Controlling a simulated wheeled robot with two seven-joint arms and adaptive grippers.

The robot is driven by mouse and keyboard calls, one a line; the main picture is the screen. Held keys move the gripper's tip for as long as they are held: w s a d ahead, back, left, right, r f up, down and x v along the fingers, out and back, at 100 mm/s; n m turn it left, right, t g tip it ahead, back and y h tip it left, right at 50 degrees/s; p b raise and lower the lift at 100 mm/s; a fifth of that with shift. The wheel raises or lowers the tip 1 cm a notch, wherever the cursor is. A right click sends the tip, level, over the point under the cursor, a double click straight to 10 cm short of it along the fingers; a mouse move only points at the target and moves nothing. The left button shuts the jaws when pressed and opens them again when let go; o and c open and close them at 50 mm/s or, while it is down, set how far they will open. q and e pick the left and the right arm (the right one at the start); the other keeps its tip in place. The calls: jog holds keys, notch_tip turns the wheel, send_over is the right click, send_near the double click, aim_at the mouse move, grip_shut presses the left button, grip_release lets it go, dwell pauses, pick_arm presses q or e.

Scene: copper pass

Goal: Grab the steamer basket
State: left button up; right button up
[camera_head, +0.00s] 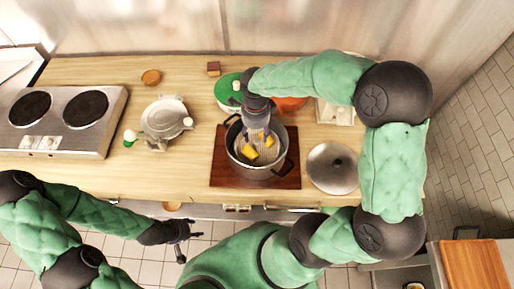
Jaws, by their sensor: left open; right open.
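A dark pot (239,166) stands on a reddish-brown board (224,178) on the wooden counter. A pale, ribbed round insert, which looks like the steamer basket (262,158), lies inside the pot. Two yellow pieces (249,152) show in the pot; I cannot tell whether they lie on the basket or belong to it. My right gripper (257,135) points down over the pot, open, and hides part of its far side. I cannot tell whether its fingers touch the basket. My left gripper (186,239) is open and empty, in front of the counter.
A round metal lid (332,168) lies right of the board. A two-plate hob (58,140) and a metal pot-like item (166,118) stand to the left. A green-and-white container (228,91) and an orange item (290,103) stand behind the pot, partly hidden by my arm.

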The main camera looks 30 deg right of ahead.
aim_at(257, 141)
jog(key=f, duration=0.4)
jog(key=shift+s, duration=0.25)
jog(key=shift+w+f, duration=0.1)
jog(key=shift+f, duration=0.45)
grip_shut()
